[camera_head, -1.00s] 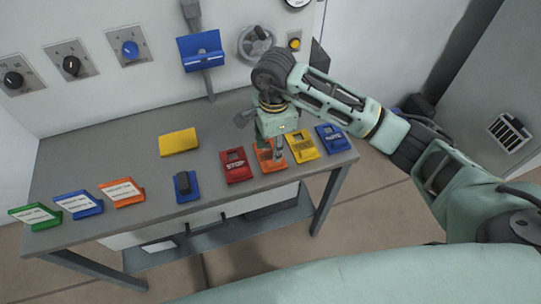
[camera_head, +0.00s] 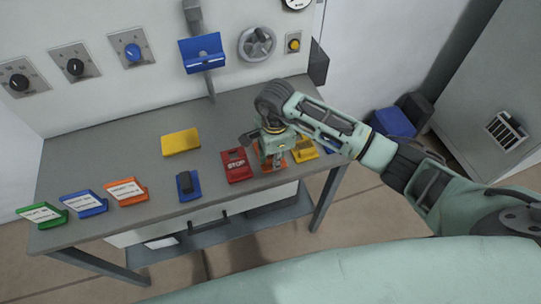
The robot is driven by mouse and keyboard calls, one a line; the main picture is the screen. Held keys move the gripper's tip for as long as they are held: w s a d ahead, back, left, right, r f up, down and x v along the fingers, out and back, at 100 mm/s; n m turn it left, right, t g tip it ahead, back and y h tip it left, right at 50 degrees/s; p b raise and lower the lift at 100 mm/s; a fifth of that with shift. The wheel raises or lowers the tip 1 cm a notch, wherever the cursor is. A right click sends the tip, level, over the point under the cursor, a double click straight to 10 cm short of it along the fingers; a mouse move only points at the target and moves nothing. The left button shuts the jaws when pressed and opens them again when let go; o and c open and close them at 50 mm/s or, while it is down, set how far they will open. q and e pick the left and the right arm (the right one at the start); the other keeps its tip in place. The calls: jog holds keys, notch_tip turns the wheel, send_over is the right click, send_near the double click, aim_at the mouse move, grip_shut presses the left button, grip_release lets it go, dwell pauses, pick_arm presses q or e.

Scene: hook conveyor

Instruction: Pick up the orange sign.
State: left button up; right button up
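An orange sign (camera_head: 280,168) lies on the grey table in a row of coloured signs, between a red STOP sign (camera_head: 237,166) and a yellow sign (camera_head: 305,152). My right gripper (camera_head: 271,158) points down right over the orange sign and covers much of it. Whether its fingers touch the sign, and whether they are open or shut, cannot be made out. Another orange piece (camera_head: 126,190) with a white label lies at the left of the table. My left gripper is not in view.
The grey table (camera_head: 110,155) also holds a yellow block (camera_head: 180,141), a blue piece with a dark top (camera_head: 188,185), and blue (camera_head: 83,203) and green (camera_head: 42,214) labelled pieces. Behind it, the wall panel carries knobs, a blue holder (camera_head: 202,52) and a handwheel (camera_head: 257,43).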

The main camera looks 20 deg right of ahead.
grip_shut()
